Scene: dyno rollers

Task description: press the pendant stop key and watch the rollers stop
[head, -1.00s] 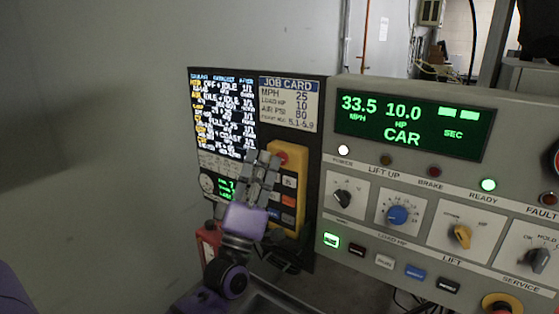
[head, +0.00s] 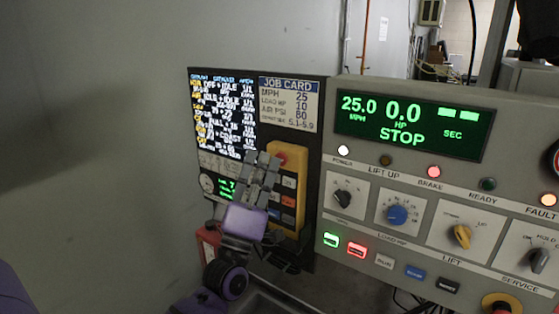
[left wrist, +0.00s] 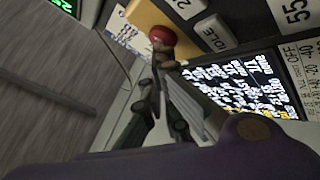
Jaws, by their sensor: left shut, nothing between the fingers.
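The yellow pendant (head: 288,157) hangs upright on the dark panel, with a red button at its top and a column of keys. In the left wrist view the red button (left wrist: 162,37) and an IDLE key (left wrist: 212,35) show. My left gripper (head: 266,160) is shut and empty, in front of the pendant's left edge, hiding part of it. In the left wrist view its fingertips (left wrist: 160,68) are close to the red button; contact cannot be told. The console display (head: 412,125) reads 25.0 MPH, 0.0 HP, STOP. The rollers and my right gripper are not in view.
The BRAKE lamp (head: 434,172) is lit red, the READY lamp (head: 488,184) is dark and the FAULT lamp (head: 547,200) glows orange. A red key (head: 357,250) is lit. The job card (head: 290,98) lists 25 MPH. Bare wall lies left.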

